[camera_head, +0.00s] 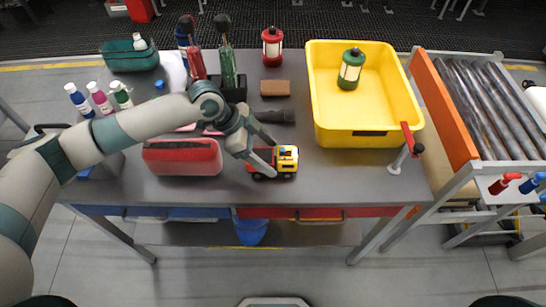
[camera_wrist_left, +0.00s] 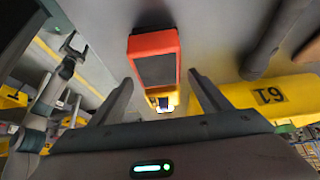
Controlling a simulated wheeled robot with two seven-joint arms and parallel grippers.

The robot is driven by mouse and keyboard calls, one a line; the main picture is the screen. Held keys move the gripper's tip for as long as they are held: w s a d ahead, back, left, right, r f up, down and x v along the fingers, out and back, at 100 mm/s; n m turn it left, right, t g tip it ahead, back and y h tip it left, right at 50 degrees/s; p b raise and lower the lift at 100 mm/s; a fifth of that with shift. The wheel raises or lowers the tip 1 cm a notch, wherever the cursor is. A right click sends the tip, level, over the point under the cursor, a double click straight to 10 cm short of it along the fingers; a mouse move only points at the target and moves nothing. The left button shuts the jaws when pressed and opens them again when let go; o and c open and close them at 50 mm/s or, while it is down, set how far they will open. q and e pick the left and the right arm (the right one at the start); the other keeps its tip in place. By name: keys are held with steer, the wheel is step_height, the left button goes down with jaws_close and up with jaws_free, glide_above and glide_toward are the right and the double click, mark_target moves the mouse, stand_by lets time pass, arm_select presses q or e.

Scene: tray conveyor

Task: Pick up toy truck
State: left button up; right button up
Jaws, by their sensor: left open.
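The toy truck (camera_head: 288,157) stands on the grey table near its front edge, with a yellow cab at its right end. My left gripper (camera_head: 262,160) is open and low over the truck's left part; its fingers hide some of the body. In the left wrist view the truck (camera_wrist_left: 158,68) shows between and beyond the open fingers (camera_wrist_left: 162,80), with a red, dark-topped part and a yellow part. I cannot tell whether the fingers touch it.
A red case (camera_head: 183,157) lies left of the truck. A dark flashlight (camera_head: 275,116) and a brown block (camera_head: 275,88) lie behind it. The yellow bin (camera_head: 322,112) with a green lantern (camera_head: 351,68) stands back right. A roller conveyor (camera_head: 446,105) is beyond. Several bottles stand at left.

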mark_target(268, 155)
arm_select(q)
steer(key=shift+f, duration=0.15)
stand_by(0.3)
steer(key=c, duration=1.3)
steer(key=shift+o, duration=0.2)
steer(key=shift+r+b, duration=0.5)
steer(key=shift+r, duration=0.25)
step_height(268, 155, up, 2)
steer(key=shift+r+b, duration=0.15)
steer(key=shift+b, duration=0.5)
steer(key=s+d+r+b, duration=0.3)
steer(key=s+d+r, duration=0.2)
steer(key=d, duration=0.5)
step_height(268, 155, up, 2)
steer(key=shift+s+r, duration=0.15)
steer(key=shift+s, duration=0.2)
